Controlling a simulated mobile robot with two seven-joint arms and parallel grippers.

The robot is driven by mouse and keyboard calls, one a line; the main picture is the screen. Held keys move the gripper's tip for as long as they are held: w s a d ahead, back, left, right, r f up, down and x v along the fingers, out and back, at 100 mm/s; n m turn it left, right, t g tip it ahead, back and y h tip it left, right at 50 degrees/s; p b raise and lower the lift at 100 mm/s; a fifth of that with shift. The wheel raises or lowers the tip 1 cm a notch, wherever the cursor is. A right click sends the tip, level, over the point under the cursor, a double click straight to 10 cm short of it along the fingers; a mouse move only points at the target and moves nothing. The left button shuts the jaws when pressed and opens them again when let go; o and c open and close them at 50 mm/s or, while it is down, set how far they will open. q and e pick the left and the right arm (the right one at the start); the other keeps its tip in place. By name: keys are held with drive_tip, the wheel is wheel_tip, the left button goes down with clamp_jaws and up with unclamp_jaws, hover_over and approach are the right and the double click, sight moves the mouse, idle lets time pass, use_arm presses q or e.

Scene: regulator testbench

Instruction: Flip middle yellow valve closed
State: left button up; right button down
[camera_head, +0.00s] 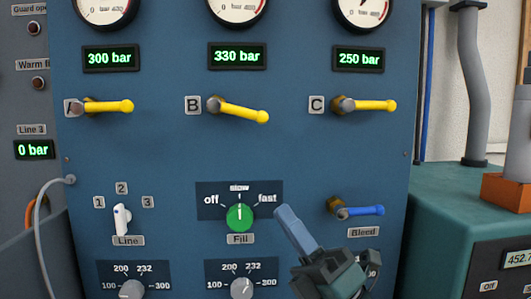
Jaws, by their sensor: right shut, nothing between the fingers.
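The middle yellow valve (240,110), beside label B, has its handle pointing right and tilted slightly downward. The yellow valve A (107,106) at left and the yellow valve C (365,105) at right have handles lying nearly level, pointing right. My right gripper (287,213) is at the lower right, shut and empty, with its fingertips pointing up and left. It is below and to the right of valve B, well apart from it, and shows between the green Fill knob and the blue Bleed valve. My left gripper is not in view.
The blue panel carries a green Fill knob (239,217), a white Line switch (122,219) and a blue Bleed valve (358,211). Displays above read 300, 330 (237,56) and 250 bar. Grey pipes (474,85) stand at right. The panel between the valves and the Fill knob is clear.

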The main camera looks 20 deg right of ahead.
drive_tip(key=n+y, duration=0.1)
drive_tip(key=p, duration=0.5)
approach(233, 114)
drive_tip(key=a+r, duration=0.2)
drive_tip(key=a, duration=0.1)
drive_tip(key=shift+w+d+r+p, duration=0.6)
drive_tip(key=shift+w+d+r, duration=0.15)
drive_tip(key=shift+w, duration=0.25)
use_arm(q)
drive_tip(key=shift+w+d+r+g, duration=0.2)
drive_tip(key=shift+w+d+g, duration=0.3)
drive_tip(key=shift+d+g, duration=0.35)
use_arm(e)
drive_tip(key=shift+w+d+r, duration=0.3)
drive_tip(key=shift+w+r, duration=0.05)
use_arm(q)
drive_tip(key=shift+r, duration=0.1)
use_arm(e)
drive_tip(key=shift+g, duration=0.3)
